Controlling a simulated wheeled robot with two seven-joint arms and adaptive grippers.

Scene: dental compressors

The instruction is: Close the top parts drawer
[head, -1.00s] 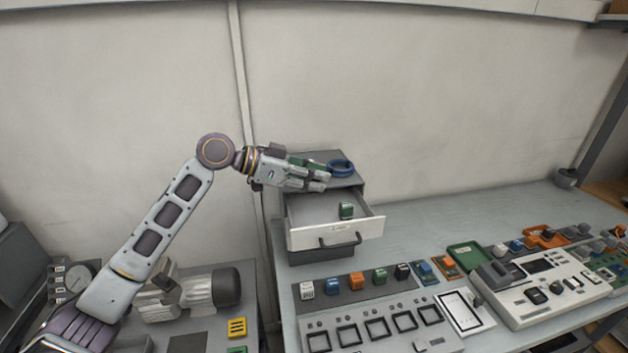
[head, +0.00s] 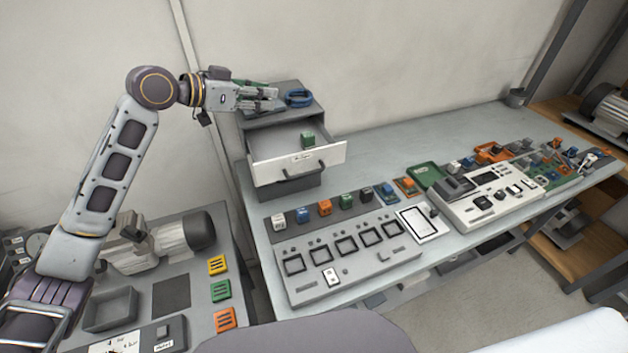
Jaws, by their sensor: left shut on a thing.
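The top parts drawer (head: 325,157) is pulled out of the small grey cabinet (head: 318,110) on the bench. Its pale front has a label and a dark handle (head: 304,172). A green block (head: 308,139) stands inside the drawer. My left gripper (head: 270,99) is above the cabinet top, behind and above the drawer front, and does not touch the handle. It is shut on a green part (head: 254,84), which its fingers partly hide. My right gripper is not in view.
A row of coloured blocks (head: 324,206) and a button panel (head: 340,248) lie in front of the drawer. A green tray (head: 427,174) is further right. Bench space right of the cabinet is clear.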

